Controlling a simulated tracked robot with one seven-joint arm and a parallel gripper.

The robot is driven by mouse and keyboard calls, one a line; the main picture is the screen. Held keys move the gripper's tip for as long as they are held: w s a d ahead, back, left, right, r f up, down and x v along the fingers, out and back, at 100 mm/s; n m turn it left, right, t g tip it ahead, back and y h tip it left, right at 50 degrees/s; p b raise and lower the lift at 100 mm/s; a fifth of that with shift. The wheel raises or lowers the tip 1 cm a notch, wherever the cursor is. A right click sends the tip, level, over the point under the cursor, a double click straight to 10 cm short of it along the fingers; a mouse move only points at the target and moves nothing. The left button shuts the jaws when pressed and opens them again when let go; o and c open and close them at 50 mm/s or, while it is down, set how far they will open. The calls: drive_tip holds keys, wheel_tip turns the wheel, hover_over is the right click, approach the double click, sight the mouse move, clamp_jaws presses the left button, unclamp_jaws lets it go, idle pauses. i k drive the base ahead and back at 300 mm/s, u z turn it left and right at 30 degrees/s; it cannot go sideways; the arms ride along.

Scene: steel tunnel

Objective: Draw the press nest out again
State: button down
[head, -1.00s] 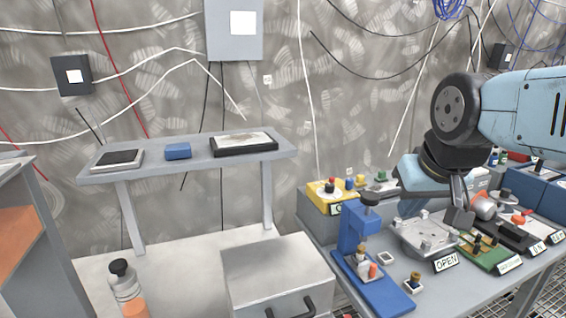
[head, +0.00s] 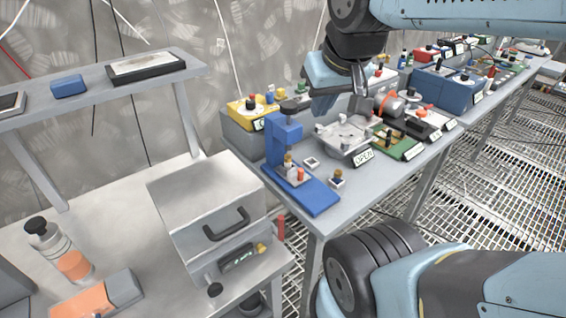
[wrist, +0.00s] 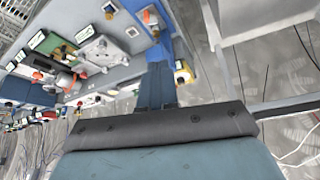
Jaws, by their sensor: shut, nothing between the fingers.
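The blue press (head: 283,142) stands on the grey bench, with a dark knob on top and a long blue base (head: 318,197) toward the bench's front edge. The press nest (head: 291,178) appears to be the small light piece on that base, under the press head, with a brass-coloured and an orange part at it. My gripper (head: 358,106) is shut and empty, behind and right of the press in the head view, above the grey fixture plate.
The grey fixture (head: 342,134) with an "OPEN" label (head: 364,158) stands right of the press. Small blocks (head: 337,178) lie beside the press base. A green board (head: 396,143) lies further right. A grey box with a handle (head: 208,205) stands at the front left.

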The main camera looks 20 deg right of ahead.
sight(296, 176)
drive_tip(key=k, duration=1.2)
drive_tip(key=z, duration=0.45)
drive_tip(key=i, duration=0.8)
drive_tip(key=u, duration=0.45)
